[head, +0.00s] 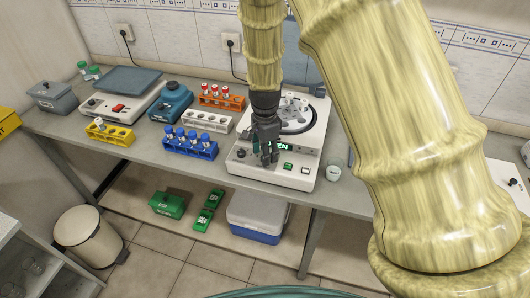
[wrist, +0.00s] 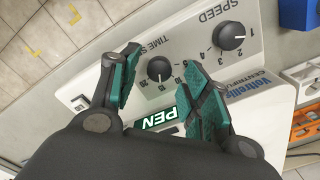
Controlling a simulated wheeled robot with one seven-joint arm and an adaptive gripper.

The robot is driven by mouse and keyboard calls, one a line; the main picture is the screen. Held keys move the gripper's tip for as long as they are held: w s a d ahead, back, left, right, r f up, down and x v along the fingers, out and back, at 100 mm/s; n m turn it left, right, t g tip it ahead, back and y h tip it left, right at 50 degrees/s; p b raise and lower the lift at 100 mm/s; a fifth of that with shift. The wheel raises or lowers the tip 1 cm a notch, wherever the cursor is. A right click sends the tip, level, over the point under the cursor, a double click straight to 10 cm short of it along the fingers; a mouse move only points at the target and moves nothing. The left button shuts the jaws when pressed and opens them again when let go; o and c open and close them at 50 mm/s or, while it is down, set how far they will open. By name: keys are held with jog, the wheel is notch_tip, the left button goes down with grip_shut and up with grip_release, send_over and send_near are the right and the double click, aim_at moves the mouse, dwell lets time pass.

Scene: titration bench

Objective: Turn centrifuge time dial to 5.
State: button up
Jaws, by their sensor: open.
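The white centrifuge (head: 255,178) stands on the bench, with a round rotor bowl on top and controls along its front. My gripper (head: 268,160) reaches down over its control panel and hides part of it. In the wrist view my gripper (wrist: 158,76) is open, with its teal-padded fingers on either side of the black time dial (wrist: 160,67). The fingers appear apart from the dial; their height above the panel is hard to judge. The black speed dial (wrist: 231,36) is to the right.
A green OPEN label (wrist: 160,117) lies below the time dial. A blue tube rack (head: 190,146) stands left of the centrifuge, and a small beaker (head: 333,173) stands close on its right. A white rack (head: 207,122) and an orange rack (head: 221,103) are behind left.

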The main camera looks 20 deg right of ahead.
jog(key=shift+f, duration=0.65)
grip_shut()
